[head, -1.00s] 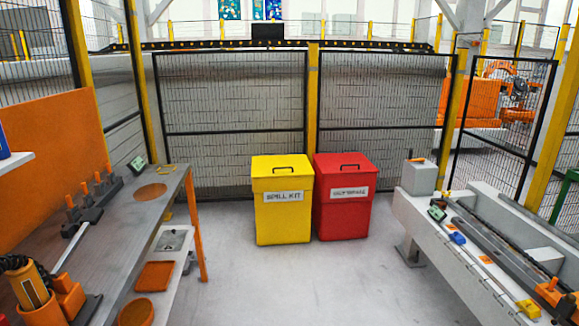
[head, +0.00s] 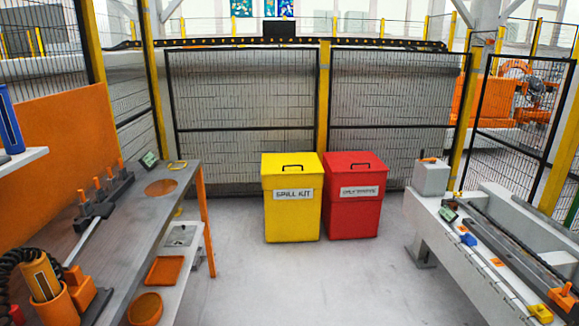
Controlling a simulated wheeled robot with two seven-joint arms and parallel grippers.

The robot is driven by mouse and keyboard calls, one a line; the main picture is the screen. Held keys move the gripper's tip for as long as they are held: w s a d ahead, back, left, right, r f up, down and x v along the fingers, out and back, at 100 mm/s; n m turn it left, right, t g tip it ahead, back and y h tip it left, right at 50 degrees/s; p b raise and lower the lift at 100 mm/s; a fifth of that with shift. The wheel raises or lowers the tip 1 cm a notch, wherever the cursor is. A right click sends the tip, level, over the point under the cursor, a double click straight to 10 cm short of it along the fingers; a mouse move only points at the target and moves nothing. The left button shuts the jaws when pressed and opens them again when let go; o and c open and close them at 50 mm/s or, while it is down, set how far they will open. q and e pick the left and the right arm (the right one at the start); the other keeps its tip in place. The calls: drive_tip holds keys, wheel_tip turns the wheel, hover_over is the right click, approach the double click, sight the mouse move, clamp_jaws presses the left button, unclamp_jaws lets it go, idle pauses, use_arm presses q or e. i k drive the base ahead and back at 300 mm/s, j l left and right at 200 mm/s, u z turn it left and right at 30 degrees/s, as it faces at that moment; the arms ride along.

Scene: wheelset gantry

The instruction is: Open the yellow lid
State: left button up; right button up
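The yellow lid (head: 291,170) sits shut on top of the yellow bin (head: 292,213), which has a white label reading "SPILL KIT". A black handle (head: 292,168) stands on top of the lid. The bin is upright on the floor ahead, near the middle of the head view, in front of the mesh fence. Neither of my grippers is in view.
A red bin (head: 353,212) with its own lid stands just right of the yellow one. A grey workbench (head: 125,222) with an orange leg is at left. A long grey machine bed (head: 460,240) is at right. Clear grey floor (head: 310,285) lies between them.

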sight(303, 163)
drive_tip(key=i+l, duration=0.15)
drive_tip(key=i, duration=1.9)
drive_tip(key=i+l, duration=0.1)
drive_tip(key=i, duration=1.9)
